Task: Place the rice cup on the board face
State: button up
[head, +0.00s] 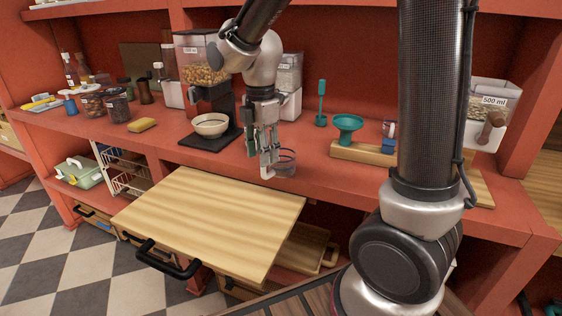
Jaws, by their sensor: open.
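A small clear cup (286,162), which looks like the rice cup, stands on the red counter near its front edge. My gripper (262,160) points down just left of the cup with its fingers open. One fingertip overlaps the cup's left side in the picture; I cannot tell whether it touches. Nothing shows held between the fingers. The pale wooden board (210,218) juts out in front of and below the counter, with a black handle (166,262) at its front. Its face is bare.
A white bowl (210,125) sits on a black dispenser base, left of my gripper. A teal funnel (346,126) stands on a wooden block to the right. My arm hides part of the right side.

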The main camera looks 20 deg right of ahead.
aim_at(277, 164)
notch_tip(277, 164, down, 5)
jog(key=shift+w+f, duration=0.1)
grip_shut()
dwell(0.3)
